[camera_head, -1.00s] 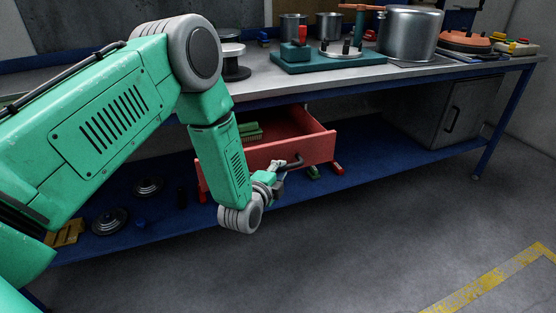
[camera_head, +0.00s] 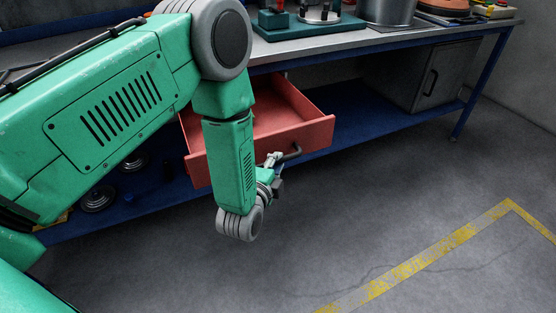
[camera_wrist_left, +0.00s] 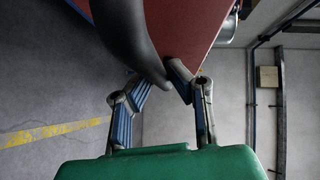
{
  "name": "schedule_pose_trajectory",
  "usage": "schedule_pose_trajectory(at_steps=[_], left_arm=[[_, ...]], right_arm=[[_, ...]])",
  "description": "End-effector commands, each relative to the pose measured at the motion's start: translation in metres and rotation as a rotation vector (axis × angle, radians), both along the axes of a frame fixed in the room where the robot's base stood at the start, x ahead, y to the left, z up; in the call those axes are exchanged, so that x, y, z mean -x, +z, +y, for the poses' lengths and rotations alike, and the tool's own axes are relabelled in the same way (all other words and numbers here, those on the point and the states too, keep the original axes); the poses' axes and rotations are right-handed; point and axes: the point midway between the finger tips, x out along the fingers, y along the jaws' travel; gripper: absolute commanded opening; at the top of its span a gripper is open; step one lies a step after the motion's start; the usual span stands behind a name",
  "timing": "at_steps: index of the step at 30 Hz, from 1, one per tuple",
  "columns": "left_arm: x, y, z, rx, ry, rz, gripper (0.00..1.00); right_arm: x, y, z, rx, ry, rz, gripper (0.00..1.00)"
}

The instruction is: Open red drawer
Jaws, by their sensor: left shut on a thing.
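The red drawer (camera_head: 312,133) is pulled well out from under the workbench, and its open inside shows in the head view. Its dark curved handle (camera_head: 292,153) is on the front panel. My left gripper (camera_head: 272,160) is at that handle, with the arm hanging down in front of the drawer. In the left wrist view the handle (camera_wrist_left: 133,40) runs down between the fingers of the gripper (camera_wrist_left: 157,88), which is shut on it. The red front panel (camera_wrist_left: 185,30) is behind the handle. My arm hides part of the drawer. My right gripper is not in view.
The workbench (camera_head: 390,40) carries a teal base (camera_head: 310,27), a metal pot (camera_head: 388,10) and other items. A grey cabinet (camera_head: 440,78) stands on the blue lower shelf (camera_head: 370,115). The floor in front is clear, with a yellow line (camera_head: 410,268).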

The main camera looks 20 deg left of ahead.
Motion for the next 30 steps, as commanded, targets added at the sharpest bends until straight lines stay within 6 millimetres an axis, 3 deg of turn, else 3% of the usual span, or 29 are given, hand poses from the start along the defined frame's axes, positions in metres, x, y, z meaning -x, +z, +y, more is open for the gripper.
schedule_pose_trajectory(at_steps=[2,3,5,17,30], left_arm=[[0.004,-0.006,0.003,-0.002,0.003,0.019,0.0],[0.004,-0.006,0.003,-0.002,0.003,0.019,0.18],[0.004,-0.006,0.002,-0.002,0.003,0.019,0.34],[0.008,-0.001,-0.003,-0.003,-0.002,0.008,0.34],[0.093,0.009,-0.006,-0.003,-0.002,0.014,0.34]], right_arm=[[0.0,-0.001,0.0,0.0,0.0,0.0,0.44],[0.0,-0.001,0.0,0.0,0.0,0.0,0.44],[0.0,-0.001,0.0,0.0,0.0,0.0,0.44],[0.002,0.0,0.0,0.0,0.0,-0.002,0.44],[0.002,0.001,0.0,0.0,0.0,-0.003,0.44]])
